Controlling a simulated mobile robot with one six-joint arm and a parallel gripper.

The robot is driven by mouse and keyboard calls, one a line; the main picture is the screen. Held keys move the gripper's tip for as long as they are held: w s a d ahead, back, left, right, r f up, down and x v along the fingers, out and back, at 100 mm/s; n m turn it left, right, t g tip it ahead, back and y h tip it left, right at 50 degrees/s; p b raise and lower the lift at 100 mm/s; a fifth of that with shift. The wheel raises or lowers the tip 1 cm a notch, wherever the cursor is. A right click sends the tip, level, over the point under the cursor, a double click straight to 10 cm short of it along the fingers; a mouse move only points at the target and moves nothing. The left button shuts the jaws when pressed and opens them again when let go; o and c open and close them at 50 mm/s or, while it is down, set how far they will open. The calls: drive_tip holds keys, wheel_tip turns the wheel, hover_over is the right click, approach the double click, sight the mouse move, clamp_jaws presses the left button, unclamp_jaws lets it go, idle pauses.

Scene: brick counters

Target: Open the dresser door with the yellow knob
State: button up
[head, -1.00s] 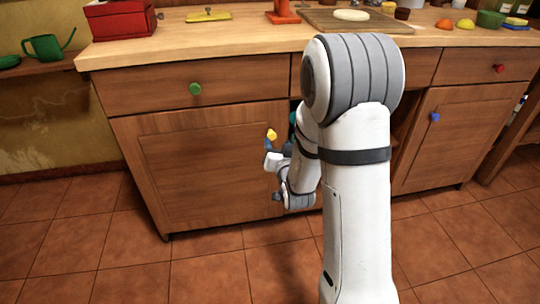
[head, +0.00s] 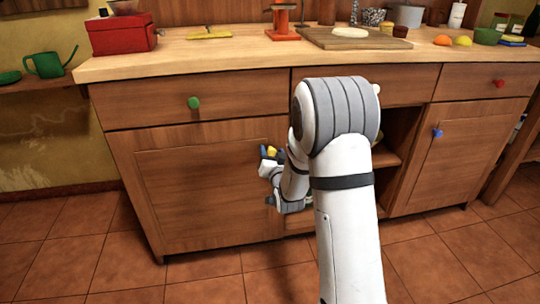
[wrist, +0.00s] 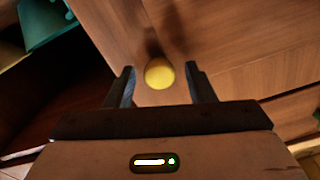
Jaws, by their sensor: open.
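The yellow knob (head: 272,151) sits near the upper right corner of the left dresser door (head: 200,190), which looks closed in the head view. In the wrist view the round yellow knob (wrist: 159,74) lies between the tips of my open gripper (wrist: 159,82), with a gap on each side. In the head view my gripper (head: 268,153) is at the knob, its fingertips partly hidden by the wrist. The door's right edge is partly covered by my arm.
A green knob (head: 194,103) is on the drawer above. A blue knob (head: 437,133) is on the right door and a red knob (head: 499,83) on the right drawer. Open shelves show behind my arm. A red box (head: 122,34) and other items stand on the countertop.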

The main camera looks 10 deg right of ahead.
drive_tip(key=shift+c, duration=0.4)
clamp_jaws()
